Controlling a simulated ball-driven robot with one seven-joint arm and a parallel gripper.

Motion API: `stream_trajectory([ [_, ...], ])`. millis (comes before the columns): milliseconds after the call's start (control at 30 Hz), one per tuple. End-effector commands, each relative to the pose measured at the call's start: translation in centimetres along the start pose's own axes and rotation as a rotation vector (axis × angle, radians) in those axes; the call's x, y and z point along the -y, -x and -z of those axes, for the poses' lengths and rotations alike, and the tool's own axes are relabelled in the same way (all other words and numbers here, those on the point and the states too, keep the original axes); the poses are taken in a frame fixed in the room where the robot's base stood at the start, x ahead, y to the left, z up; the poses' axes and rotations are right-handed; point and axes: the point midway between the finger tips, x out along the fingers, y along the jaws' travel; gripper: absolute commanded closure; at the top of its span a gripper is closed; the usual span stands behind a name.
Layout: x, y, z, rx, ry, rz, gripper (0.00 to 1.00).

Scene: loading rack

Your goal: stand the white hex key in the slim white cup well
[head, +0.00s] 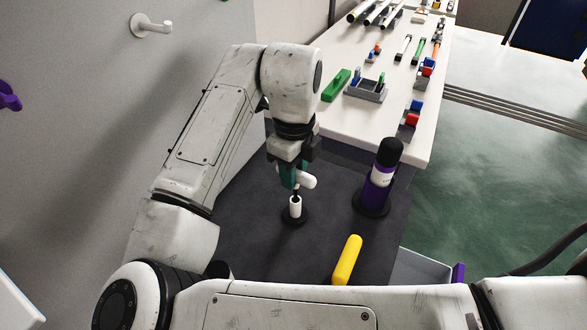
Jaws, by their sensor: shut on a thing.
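The white hex key (308,180) is in my gripper (293,178) in the head view. Its white handle sticks out to the right of the teal fingers, which are shut on it. A short dark shaft shows below the fingers. The slim white cup well (296,208) stands upright on a dark round base directly below my gripper. The shaft's lower end is at the well's mouth in the picture; I cannot tell whether it is inside or just above it.
A purple well (375,195) holding a black-topped thing stands to the right. A yellow bar (347,259) is nearer me. Behind is a white table (340,120) with a grey holder (367,93), a green block (335,85) and several small coloured parts. A wall (80,120) is at left.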

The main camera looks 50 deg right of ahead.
Motion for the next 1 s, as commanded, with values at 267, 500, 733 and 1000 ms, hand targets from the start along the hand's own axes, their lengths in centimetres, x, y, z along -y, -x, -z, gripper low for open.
stream_trajectory([
  [267, 0.0, -0.1, 0.0, 0.000, 0.000, 0.000, 0.62],
  [500, 0.0, -0.1, 0.0, 0.000, 0.000, 0.000, 0.41],
  [733, 0.0, 0.0, 0.0, 0.000, 0.000, 0.000, 0.41],
  [1000, 0.1, 3.1, 0.0, 0.003, -0.002, 0.001, 0.41],
])
